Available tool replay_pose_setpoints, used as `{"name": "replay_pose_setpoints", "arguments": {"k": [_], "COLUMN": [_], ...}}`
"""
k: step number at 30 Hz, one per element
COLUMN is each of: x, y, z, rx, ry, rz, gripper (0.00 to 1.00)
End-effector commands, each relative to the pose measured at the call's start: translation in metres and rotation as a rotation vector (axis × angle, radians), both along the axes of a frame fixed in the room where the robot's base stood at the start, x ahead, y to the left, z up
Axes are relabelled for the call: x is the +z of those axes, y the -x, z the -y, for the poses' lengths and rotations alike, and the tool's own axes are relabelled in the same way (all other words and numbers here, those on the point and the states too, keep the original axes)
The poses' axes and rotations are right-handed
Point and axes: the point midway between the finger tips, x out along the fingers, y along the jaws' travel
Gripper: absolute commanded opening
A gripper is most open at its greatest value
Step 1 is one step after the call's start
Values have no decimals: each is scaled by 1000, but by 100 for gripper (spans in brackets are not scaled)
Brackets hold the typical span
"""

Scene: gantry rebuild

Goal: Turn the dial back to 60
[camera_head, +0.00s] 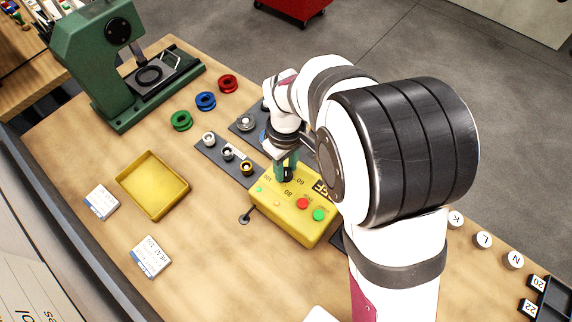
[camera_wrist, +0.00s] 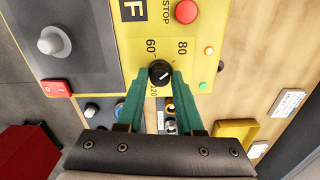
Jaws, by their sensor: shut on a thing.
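The yellow control box (camera_head: 284,222) stands on the bench with a black dial on its top. In the wrist view the dial (camera_wrist: 160,72) is round, with 60 printed at its upper left, 80 at its upper right and 120 below. A short white line on the dial slants up to the right, roughly toward 80; which end is the pointer is hard to tell. My gripper (camera_wrist: 160,76) has green fingers shut on the dial from both sides. In the head view my gripper (camera_head: 287,168) reaches down onto the box and hides most of the dial.
A red button (camera_head: 303,203) and a green button (camera_head: 318,215) sit on the box near the dial. A grey plate with several knobs (camera_head: 228,153) lies beside the box. A yellow tray (camera_head: 185,190) and a green press (camera_head: 92,62) stand farther left.

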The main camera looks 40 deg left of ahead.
Motion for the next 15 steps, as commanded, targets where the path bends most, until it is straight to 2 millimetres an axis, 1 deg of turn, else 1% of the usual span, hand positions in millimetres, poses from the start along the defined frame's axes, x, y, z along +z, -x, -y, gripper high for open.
{"name": "replay_pose_setpoints", "arguments": {"k": [15], "x": [0], "y": [0], "z": [0], "rx": [484], "ry": [0], "rz": [-1], "gripper": [0]}}
